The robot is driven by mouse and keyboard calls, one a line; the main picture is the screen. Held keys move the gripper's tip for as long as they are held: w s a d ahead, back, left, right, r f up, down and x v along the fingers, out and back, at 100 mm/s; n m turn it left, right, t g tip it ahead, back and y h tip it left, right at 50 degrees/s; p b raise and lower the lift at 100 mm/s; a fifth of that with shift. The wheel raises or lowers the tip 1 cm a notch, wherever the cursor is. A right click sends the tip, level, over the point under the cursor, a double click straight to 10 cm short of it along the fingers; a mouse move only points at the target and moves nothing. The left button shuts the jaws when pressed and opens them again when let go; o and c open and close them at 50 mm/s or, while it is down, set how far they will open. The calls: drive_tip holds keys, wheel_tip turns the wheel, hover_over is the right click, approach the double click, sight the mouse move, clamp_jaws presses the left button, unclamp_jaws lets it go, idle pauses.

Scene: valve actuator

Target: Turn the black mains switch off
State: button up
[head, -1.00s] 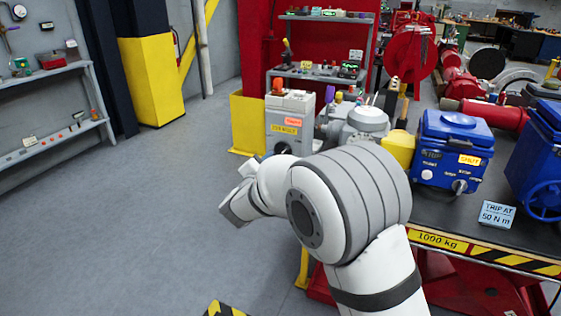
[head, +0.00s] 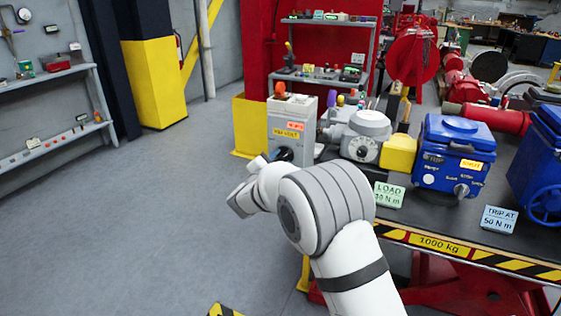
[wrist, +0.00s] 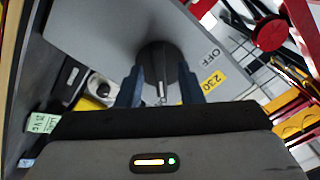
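The black mains switch (wrist: 158,66) is a rotary knob on the face of a grey box, with a white pointer mark at its lower end in the wrist view. An OFF label and a yellow 230 label are to its right there. In the head view the switch (head: 284,154) shows low on the front of the grey box (head: 292,116), partly behind my wrist. My gripper (wrist: 161,92) is open, with its two dark blue fingers on either side of the knob. I cannot tell whether they touch it. My arm hides the fingers in the head view.
The box stands at the left end of a dark table (head: 440,222). A grey actuator (head: 366,138), a yellow block (head: 398,154) and a blue actuator (head: 450,155) stand to its right. A LOAD sign (head: 388,195) stands in front. The floor on the left is clear.

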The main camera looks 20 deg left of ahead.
clamp_jaws()
drive_tip(key=shift+d, duration=0.15)
